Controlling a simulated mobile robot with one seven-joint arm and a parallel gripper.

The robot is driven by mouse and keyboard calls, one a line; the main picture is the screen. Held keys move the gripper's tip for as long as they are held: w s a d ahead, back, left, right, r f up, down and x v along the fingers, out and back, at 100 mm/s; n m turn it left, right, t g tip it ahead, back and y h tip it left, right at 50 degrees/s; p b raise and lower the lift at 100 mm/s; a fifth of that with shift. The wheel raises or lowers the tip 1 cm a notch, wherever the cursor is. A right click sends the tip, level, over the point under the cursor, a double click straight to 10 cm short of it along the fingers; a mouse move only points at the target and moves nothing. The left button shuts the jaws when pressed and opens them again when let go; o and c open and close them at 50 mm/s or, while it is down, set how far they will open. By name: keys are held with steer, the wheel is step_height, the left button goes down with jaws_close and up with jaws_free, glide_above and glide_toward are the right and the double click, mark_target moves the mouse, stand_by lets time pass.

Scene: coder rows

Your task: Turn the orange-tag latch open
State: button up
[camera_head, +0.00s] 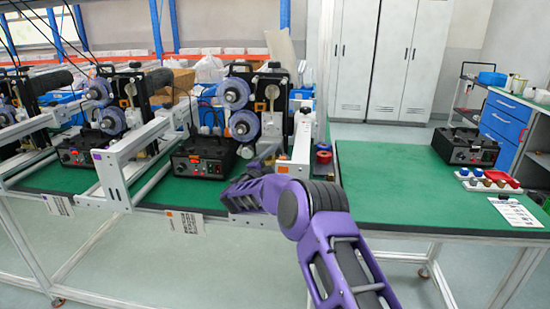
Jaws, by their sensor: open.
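A paper label with an orange mark (184,222) hangs on the front edge of the green bench, below a black control box (203,158). A coder machine with blue-grey rollers (240,108) stands behind that box. I cannot clearly make out the latch itself; it is too small or hidden. My purple arm reaches in from the lower right.
White frame rails (112,178) stick out past the bench edge left of my gripper. Another white post (302,142) stands just behind my arm. More coder machines fill the left. The right green bench (385,190) is mostly clear, with a black box (465,147) at its far end.

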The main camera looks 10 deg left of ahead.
steer(key=v, duration=1.7)
steer(key=shift+s+a+f+p, duration=0.1)
steer(key=shift+s+p, duration=0.1)
steer(key=shift+p, duration=0.15)
